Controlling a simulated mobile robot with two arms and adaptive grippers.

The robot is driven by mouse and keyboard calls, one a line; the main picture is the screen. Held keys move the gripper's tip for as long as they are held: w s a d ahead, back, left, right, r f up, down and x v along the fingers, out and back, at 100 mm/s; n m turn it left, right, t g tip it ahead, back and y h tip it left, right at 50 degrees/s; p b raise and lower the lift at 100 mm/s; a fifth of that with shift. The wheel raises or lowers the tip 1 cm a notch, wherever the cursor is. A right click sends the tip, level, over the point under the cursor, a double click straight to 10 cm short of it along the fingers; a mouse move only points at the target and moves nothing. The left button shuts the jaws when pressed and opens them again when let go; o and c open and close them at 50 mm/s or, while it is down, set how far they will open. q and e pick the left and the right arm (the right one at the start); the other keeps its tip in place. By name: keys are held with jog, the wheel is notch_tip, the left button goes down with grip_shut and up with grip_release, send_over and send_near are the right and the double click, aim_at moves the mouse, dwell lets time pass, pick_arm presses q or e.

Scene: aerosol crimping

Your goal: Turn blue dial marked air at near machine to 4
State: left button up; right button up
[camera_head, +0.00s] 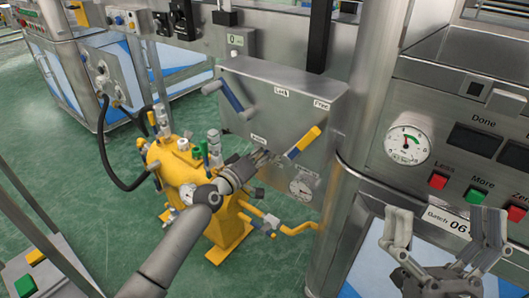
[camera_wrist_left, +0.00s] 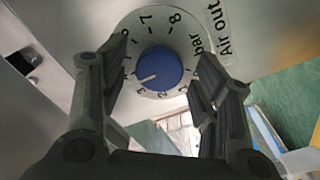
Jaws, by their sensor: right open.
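The blue dial (camera_wrist_left: 160,67) sits on a round white numbered scale (camera_wrist_left: 176,20) beside the label "Air out" (camera_wrist_left: 219,30). Its white pointer mark points to the lower left; the exact number there is too small to tell. My left gripper (camera_wrist_left: 160,75) is open, with one finger on each side of the dial and gaps between fingers and dial. In the head view my left gripper (camera_head: 263,157) is at the grey machine panel (camera_head: 265,110) and hides the dial. My right gripper (camera_head: 446,235) is open and empty at the lower right.
A lever with a yellow handle (camera_head: 305,142) is right of my left gripper, above a gauge (camera_head: 302,187). A blue-handled lever (camera_head: 232,97) is at upper left. Yellow equipment (camera_head: 185,170) stands below left. A panel gauge (camera_head: 407,145) and buttons (camera_head: 475,195) are near my right gripper.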

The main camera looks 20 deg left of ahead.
pick_arm(q)
jog(key=v, duration=1.2)
dwell(0.6)
